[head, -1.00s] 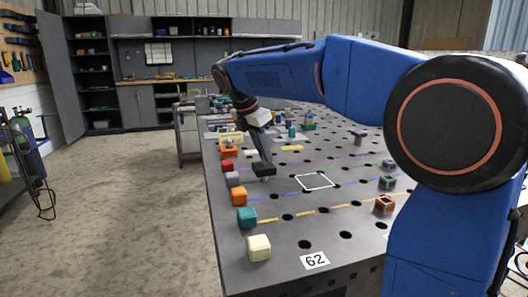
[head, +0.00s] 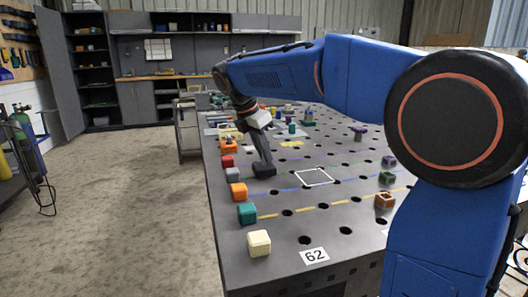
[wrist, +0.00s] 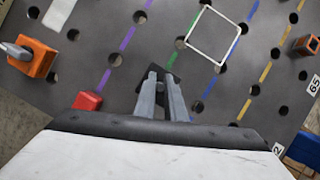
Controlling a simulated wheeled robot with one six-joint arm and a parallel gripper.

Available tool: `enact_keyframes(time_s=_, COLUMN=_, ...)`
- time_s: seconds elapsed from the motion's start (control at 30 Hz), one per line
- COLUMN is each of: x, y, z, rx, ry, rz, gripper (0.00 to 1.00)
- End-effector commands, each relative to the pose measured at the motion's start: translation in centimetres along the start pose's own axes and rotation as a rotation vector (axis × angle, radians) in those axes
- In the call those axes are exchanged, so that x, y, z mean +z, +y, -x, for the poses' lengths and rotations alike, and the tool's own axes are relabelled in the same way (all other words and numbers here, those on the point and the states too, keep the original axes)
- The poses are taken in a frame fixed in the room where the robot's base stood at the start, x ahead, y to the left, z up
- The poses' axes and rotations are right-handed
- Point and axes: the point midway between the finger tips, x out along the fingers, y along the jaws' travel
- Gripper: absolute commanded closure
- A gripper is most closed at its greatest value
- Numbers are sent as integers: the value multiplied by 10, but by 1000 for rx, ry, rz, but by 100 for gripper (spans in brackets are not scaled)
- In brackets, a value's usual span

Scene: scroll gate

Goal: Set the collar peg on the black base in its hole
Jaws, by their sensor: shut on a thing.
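My gripper (head: 263,166) points down over the left part of the perforated table, beside the row of coloured blocks. Its two grey fingers (wrist: 161,92) are shut on a dark piece, which I take to be the black base (head: 264,172) of the collar peg. In the wrist view a dark corner of this base (wrist: 146,76) shows past the fingertips. The peg and its collar are hidden by the fingers. The base is low over the table or touching it; I cannot tell which. I cannot tell which hole is the peg's own.
The grey table (head: 300,222) has rows of holes and coloured dashed lines. A white square outline (head: 314,177) lies right of my gripper. Red (head: 227,161), grey (head: 232,175), orange (head: 238,192), teal (head: 247,213) and cream (head: 259,242) blocks line the left edge. Small blocks stand at right.

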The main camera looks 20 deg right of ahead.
Motion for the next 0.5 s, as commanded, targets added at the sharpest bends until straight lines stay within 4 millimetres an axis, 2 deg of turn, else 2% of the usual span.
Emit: enact_keyframes(time_s=0.5, x=-3, y=0, z=-7, rx=1, ry=0, rz=0, gripper=100)
